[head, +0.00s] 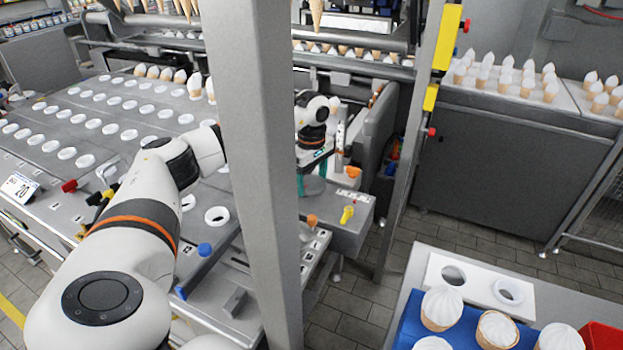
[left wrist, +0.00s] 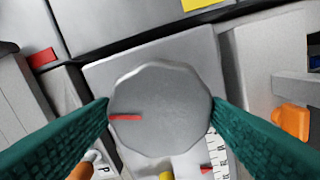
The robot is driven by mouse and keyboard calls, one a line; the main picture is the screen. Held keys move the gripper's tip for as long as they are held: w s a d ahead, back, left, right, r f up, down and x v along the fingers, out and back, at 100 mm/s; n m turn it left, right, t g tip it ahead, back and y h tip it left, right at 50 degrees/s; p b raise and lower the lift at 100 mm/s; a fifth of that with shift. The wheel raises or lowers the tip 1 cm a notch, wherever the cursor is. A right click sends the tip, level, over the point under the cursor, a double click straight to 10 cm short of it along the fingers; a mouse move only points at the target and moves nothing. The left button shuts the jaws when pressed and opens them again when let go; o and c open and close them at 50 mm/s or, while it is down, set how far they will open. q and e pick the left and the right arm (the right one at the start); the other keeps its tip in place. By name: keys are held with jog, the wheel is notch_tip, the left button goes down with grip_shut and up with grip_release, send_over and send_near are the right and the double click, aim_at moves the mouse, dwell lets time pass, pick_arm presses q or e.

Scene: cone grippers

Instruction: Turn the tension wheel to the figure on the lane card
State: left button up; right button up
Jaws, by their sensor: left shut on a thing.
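My left gripper (head: 312,172) reaches down behind the grey post, and its teal fingers show there. In the left wrist view the teal fingers (left wrist: 160,112) are shut on the sides of the grey, many-sided tension wheel (left wrist: 165,85). A red mark (left wrist: 125,117) on the wheel's top points left in that view. A white scale with black ticks (left wrist: 218,150) lies at the wheel's lower right, partly hidden by a finger; its figures are not readable. A white card (head: 20,187) at the far left seems to read 20. My right gripper is not in view.
A grey post (head: 252,150) stands close in front of the arm. A blue tray (head: 408,325) with filled cones is at lower right.

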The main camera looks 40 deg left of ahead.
aim_at(311, 182)
pick_arm(q)
jog(key=shift+r, duration=0.15)
dwell(0.4)
jog(key=o, duration=1)
notch_tip(311, 182, up, 12)
jog(key=shift+f+b, duration=0.1)
jog(key=shift+b, duration=0.85)
